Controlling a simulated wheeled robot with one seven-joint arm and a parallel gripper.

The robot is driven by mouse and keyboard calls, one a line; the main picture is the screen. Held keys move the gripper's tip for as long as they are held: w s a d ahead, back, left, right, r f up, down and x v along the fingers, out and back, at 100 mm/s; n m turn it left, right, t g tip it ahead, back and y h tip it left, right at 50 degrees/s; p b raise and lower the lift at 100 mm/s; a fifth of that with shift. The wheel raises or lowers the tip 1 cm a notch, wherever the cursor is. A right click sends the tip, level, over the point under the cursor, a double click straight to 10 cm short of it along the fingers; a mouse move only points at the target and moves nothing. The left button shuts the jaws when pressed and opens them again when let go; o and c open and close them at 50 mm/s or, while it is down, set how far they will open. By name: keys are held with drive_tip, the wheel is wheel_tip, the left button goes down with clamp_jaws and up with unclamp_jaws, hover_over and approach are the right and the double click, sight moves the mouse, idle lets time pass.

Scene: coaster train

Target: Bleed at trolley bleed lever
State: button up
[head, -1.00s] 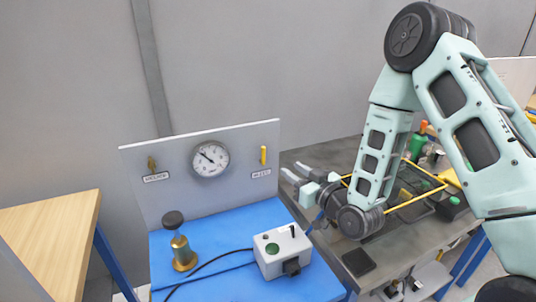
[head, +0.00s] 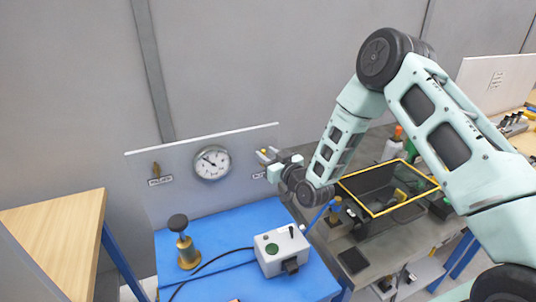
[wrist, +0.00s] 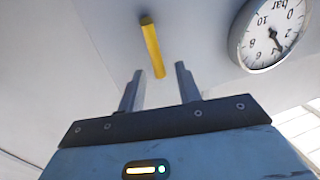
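The yellow bleed lever (wrist: 152,45) stands out on the pale panel (head: 190,200) in the wrist view. It lies just ahead of my gripper (wrist: 158,72), its lower end near the gap between the two fingertips. The fingers are apart and nothing is held between them. In the head view my gripper (head: 268,157) is at the panel's right side and hides most of the lever and part of its label. The round dial gauge (head: 211,163) is on the panel left of my gripper; it also shows in the wrist view (wrist: 270,33).
A brass piece with a black knob (head: 187,243) and a grey box with a green button (head: 282,250) stand on the blue trolley top (head: 225,222). A yellow-rimmed bin (head: 390,188) is on the grey bench.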

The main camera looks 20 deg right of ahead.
drive_tip(key=shift+c, duration=0.3)
clamp_jaws()
